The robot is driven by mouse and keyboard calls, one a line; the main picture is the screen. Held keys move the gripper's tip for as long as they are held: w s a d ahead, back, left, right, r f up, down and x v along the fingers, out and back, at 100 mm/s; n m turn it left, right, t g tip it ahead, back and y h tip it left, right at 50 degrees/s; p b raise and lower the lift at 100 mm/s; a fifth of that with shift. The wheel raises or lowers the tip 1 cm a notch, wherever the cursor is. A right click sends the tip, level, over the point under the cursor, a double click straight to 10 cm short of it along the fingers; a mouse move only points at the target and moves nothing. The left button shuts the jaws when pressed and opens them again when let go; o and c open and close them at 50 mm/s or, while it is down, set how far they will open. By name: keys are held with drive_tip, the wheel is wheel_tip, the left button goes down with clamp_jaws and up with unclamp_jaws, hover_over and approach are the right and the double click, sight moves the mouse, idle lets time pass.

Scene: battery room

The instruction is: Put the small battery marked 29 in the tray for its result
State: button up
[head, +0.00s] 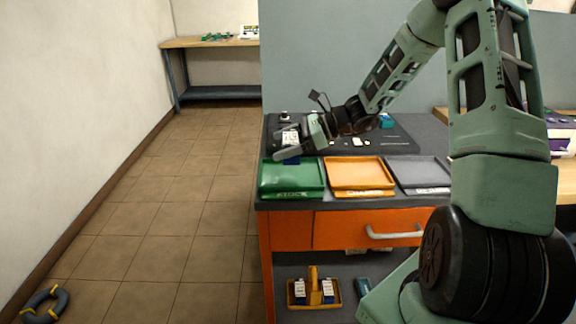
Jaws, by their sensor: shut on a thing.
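My gripper (288,148) is shut on a small battery (291,137) with a white label and a blue part showing below the finger. I cannot read its number. The gripper holds it just behind and above the back edge of the green tray (292,192), at the left of the bench. An orange-yellow tray (360,174) stands in the middle and a grey tray (420,172) to the right. All three look empty. Their front labels are too small to read surely.
A dark mat (400,138) behind the trays bears small pale items and a teal object (386,121). An orange drawer (340,229) is shut below. A caddy (314,298) with labelled blocks stands on the lower shelf. A grey-blue ring (45,304) lies on the floor; the left aisle is otherwise clear.

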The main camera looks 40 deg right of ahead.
sight(285, 175)
drive_tip(key=shift+f, duration=3.15)
drive_tip(key=o, duration=1.2)
drive_tip(key=shift+d, duration=0.1)
